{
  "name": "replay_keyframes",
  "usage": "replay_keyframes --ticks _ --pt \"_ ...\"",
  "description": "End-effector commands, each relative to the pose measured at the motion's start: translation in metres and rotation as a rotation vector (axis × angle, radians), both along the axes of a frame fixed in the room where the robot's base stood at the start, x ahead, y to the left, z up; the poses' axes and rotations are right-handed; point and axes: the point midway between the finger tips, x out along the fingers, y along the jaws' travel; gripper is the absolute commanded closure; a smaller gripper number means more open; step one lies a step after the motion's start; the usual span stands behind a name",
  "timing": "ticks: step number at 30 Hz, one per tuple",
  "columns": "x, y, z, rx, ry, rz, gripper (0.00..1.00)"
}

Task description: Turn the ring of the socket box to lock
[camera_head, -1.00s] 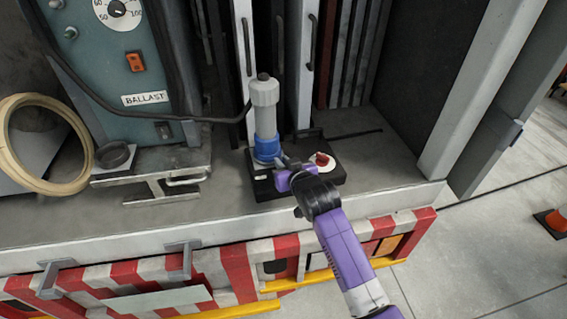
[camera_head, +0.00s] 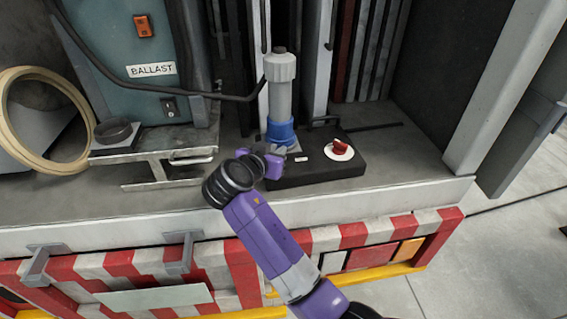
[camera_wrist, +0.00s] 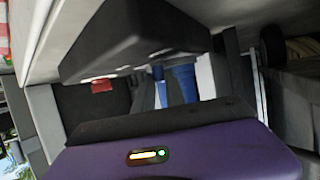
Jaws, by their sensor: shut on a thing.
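The socket box (camera_head: 320,172) is a black box on the truck bed with a red rotary knob (camera_head: 340,147) on a white disc at its right. A grey plug (camera_head: 280,95) stands upright in its left part, with a cable from it. The blue ring (camera_head: 280,132) surrounds the plug's foot. My gripper (camera_head: 283,152) is at the ring's front and is shut on it; the fingertips are small and partly hidden. In the tilted wrist view the blue ring (camera_wrist: 184,84) lies beyond the gripper body, and the red knob (camera_wrist: 102,86) is left of it.
A teal ballast cabinet (camera_head: 135,50) stands at the left, with a metal bracket (camera_head: 155,160) and a cream hose ring (camera_head: 20,140) near it. Upright panels stand behind the box. The white bed edge (camera_head: 390,195) runs in front, and bare bed lies to the right.

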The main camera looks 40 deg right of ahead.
Motion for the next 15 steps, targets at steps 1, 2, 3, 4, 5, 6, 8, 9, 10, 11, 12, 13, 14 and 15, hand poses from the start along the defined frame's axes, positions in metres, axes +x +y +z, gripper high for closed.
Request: replay_keyframes --ticks 1,2,3,4,5,6,8,9,10,11,12,13,14,15 --pt "0.004 0.0028 -0.0051 0.001 -0.002 -0.027 1.0" --pt "0.005 0.0035 -0.0053 0.001 0.0 -0.043 1.0" --pt "0.0063 0.0045 -0.0047 0.001 0.0 -0.063 1.0" --pt "0.007 0.0051 -0.0046 0.001 0.0 -0.078 1.0" --pt "0.008 0.0056 -0.0043 0.003 0.0 -0.091 1.0" --pt "0.0086 0.0059 -0.0042 0.002 0.001 -0.108 1.0" --pt "0.0099 0.0065 -0.0035 0.002 0.002 -0.128 1.0" --pt "0.0104 0.007 -0.0033 0.003 0.002 -0.139 1.0" --pt "0.0107 0.0074 -0.0033 0.003 0.003 -0.147 1.0" --pt "0.0112 0.0076 -0.0029 0.003 0.003 -0.153 1.0" --pt "0.0116 0.0079 -0.0025 0.003 0.002 -0.16 1.0" --pt "0.0118 0.008 -0.0023 0.002 0.003 -0.164 1.0" --pt "0.012 0.0081 -0.0021 0.002 0.003 -0.167 1.0" --pt "0.012 0.0082 -0.002 0.002 0.003 -0.17 1.0"
